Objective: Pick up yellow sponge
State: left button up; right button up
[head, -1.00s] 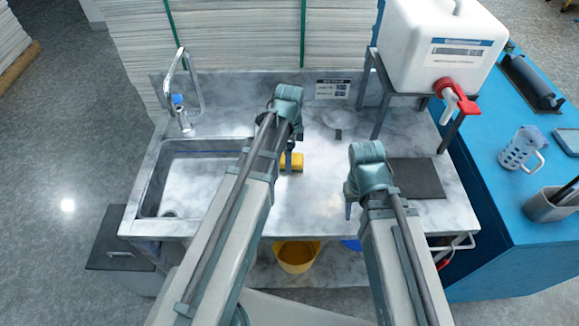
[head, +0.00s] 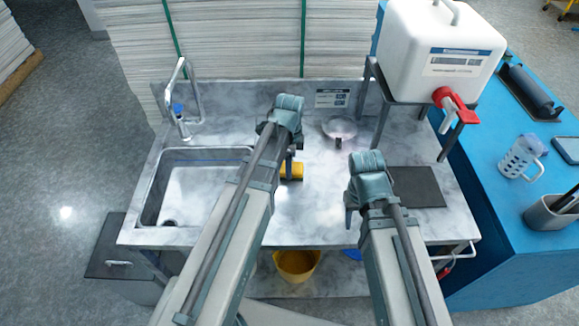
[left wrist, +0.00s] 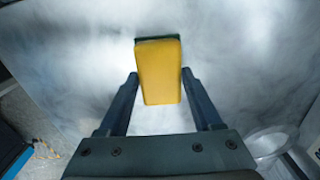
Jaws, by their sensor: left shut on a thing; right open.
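The yellow sponge (head: 292,172) is at the middle of the marble-look counter (head: 318,205), right of the sink. My left gripper (head: 287,173) is at the sponge, partly covering its left side. In the left wrist view the sponge (left wrist: 158,72) shows a yellow face and a dark green far edge. It sits between the two fingers of my left gripper (left wrist: 159,76), which are shut on it. Whether it is clear of the counter I cannot tell. My right gripper (head: 348,212) is open and empty over the counter's front right part.
A sink (head: 195,190) with a tap (head: 182,100) is on the left. A dark mat (head: 416,187) lies at right, below a white water container (head: 440,50) on a stand. A round dish (head: 339,128) is behind the sponge. A yellow bucket (head: 297,264) stands underneath.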

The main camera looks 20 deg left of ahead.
pick_arm(q)
jog(key=shift+r+p, duration=0.5)
pick_arm(e)
jog(key=shift+r, duration=0.55)
pick_arm(q)
notch_tip(320, 180, up, 3)
jog(key=p, duration=0.2)
jog(key=shift+p, duration=0.4)
pick_arm(e)
notch_tip(320, 180, up, 3)
jog(key=shift+f, duration=0.1)
pick_arm(q)
jog(key=d, duration=0.5)
jog(key=s+d, duration=0.1)
jog(key=d, duration=0.4)
jog(key=d+r+p, duration=0.1)
jog(key=d, duration=0.5)
jog(key=shift+s, duration=0.35)
pick_arm(e)
jog(key=shift+r, duration=0.55)
pick_arm(q)
jog(key=o, duration=0.9)
jog(key=shift+c, duration=0.2)
jog(key=c, duration=0.7)
pick_arm(e)
jog(key=shift+d, duration=0.1)
